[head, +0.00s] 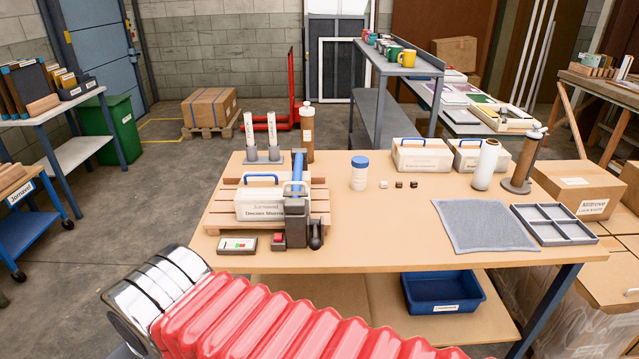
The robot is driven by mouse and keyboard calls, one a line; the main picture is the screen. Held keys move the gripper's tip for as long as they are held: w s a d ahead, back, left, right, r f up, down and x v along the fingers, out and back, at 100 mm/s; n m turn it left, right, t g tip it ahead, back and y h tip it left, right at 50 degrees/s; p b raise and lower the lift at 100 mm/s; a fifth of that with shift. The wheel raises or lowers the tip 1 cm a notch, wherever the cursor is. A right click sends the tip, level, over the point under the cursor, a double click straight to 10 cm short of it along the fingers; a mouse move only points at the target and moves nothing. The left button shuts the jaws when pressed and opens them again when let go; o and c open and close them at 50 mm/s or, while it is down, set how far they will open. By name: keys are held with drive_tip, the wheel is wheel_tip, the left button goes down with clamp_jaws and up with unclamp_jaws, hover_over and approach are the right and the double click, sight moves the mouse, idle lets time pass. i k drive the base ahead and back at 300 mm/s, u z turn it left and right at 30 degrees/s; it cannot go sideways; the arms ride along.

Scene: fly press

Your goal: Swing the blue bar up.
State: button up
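A small dark grey press (296,218) stands at the front left of the wooden table. The blue bar (298,168) shows as a narrow strip above the press body, running up the picture; from this one view I cannot tell whether it stands upright or points away over the table. A pale curved piece crosses near its lower end. My gripper is not in view; only my red ribbed arm cover and chrome rings fill the lower foreground, and nothing of mine is seen touching the bar.
A white labelled box (262,204) on a wooden pallet (222,210) stands close behind and left of the press. A red button block (278,240) and a small panel (236,244) sit beside it. A blue-lidded jar (360,173) stands to the right.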

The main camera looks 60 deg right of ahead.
sight(294, 205)
drive_tip(key=u, duration=0.05)
drive_tip(key=i, duration=1)
drive_tip(key=z, duration=0.05)
